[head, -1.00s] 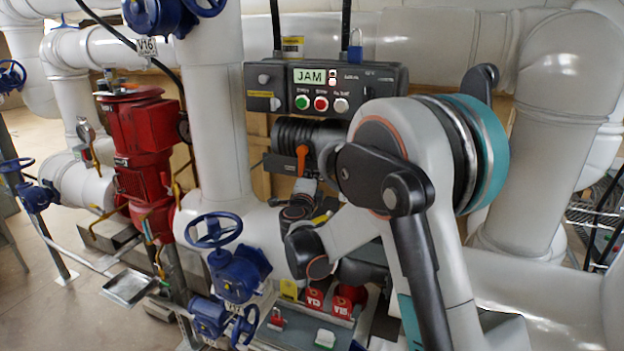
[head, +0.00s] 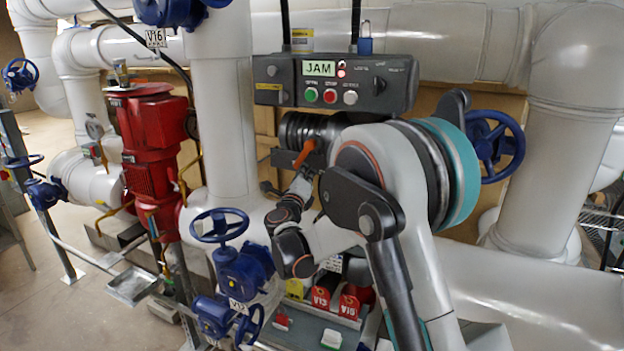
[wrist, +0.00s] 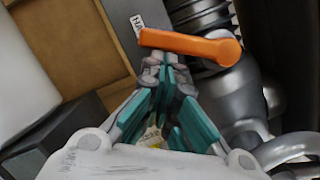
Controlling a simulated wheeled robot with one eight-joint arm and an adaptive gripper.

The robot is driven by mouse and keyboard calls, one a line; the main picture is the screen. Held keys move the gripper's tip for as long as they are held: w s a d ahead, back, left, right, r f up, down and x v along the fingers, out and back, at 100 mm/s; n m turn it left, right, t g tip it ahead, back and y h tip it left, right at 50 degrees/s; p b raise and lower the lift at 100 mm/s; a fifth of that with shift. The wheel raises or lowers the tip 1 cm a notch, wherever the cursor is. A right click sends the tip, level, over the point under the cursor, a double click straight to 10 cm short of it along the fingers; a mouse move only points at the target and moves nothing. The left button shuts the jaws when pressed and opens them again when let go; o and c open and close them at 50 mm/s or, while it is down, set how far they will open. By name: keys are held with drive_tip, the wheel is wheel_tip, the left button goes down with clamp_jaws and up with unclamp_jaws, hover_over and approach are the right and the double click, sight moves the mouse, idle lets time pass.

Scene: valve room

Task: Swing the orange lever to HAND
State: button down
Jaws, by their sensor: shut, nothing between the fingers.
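The orange lever (head: 303,153) sits on the dark ribbed actuator (head: 296,128) below the grey control box. In the head view it slants, its lower end toward the left. In the wrist view the lever (wrist: 190,43) lies nearly crosswise, its round hub at right and its free end beside a small white label (wrist: 137,22) that reads "HA", the rest cut off or unclear. My gripper (wrist: 166,62) is shut and empty, fingertips right against or just short of the lever's near side; I cannot tell if they touch. In the head view my gripper (head: 304,178) is small, just below the lever.
The control box (head: 335,85) shows "JAM", with a red light. Pipes surround the actuator closely. A red pump (head: 145,160) and blue handwheels (head: 221,226) stand left. A blue handwheel (head: 494,146) is behind my arm.

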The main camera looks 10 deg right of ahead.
drive_tip(key=shift+w+a+m+h, duration=0.35)
drive_tip(key=shift+a+m, duration=0.25)
drive_tip(key=shift+m, duration=0.5)
drive_tip(key=shift+w+a+r+b, duration=0.2)
drive_tip(key=shift+w+b, duration=0.05)
drive_tip(key=shift+b, duration=0.05)
drive_tip(key=shift+a, duration=0.1)
